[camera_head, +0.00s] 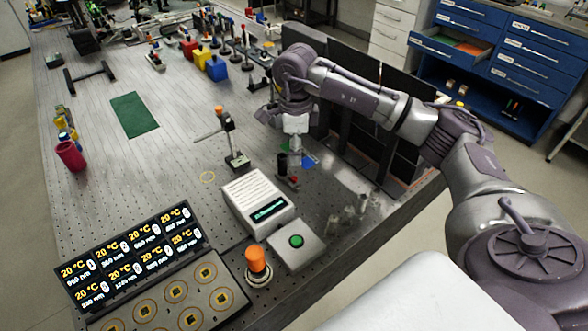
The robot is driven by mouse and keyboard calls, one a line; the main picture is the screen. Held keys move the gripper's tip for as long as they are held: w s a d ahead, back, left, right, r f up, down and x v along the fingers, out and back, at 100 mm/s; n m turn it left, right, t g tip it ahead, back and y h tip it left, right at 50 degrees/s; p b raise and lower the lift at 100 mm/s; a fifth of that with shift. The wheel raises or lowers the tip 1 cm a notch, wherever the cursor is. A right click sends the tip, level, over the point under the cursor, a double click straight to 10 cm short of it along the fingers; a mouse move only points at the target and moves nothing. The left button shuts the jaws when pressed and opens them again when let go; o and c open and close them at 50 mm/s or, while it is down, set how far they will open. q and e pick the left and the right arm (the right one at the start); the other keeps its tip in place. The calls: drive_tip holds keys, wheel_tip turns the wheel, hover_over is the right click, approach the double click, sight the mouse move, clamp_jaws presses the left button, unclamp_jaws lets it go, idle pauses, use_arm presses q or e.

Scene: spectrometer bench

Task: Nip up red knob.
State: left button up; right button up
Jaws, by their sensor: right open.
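A small red knob (293,180) shows on a short dark post (284,168) on the optical bench, behind the white instrument box. My right gripper (297,158) hangs above the red knob, pointing down, with its jaws open and empty. It looks close over the knob, but I cannot tell the exact gap. The gripper's dark parts partly blend with the post. My left gripper is out of view.
A white box with a green display (258,202), a green-button box (295,242) and an orange knob (257,260) stand in front. Small metal posts (347,213) are at right. Dark panels (345,130) stand behind.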

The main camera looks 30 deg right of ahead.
sight(294, 178)
drive_tip(key=f, duration=0.2)
drive_tip(key=f+p, duration=0.1)
drive_tip(key=f, duration=0.3)
drive_tip(key=shift+w+f, duration=0.25)
drive_tip(key=shift+f, duration=0.15)
drive_tip(key=shift+s+f+p, duration=0.1)
drive_tip(key=shift+f+p, duration=0.25)
drive_tip(key=shift+f, duration=0.6)
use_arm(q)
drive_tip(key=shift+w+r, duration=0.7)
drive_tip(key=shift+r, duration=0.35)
use_arm(e)
clamp_jaws()
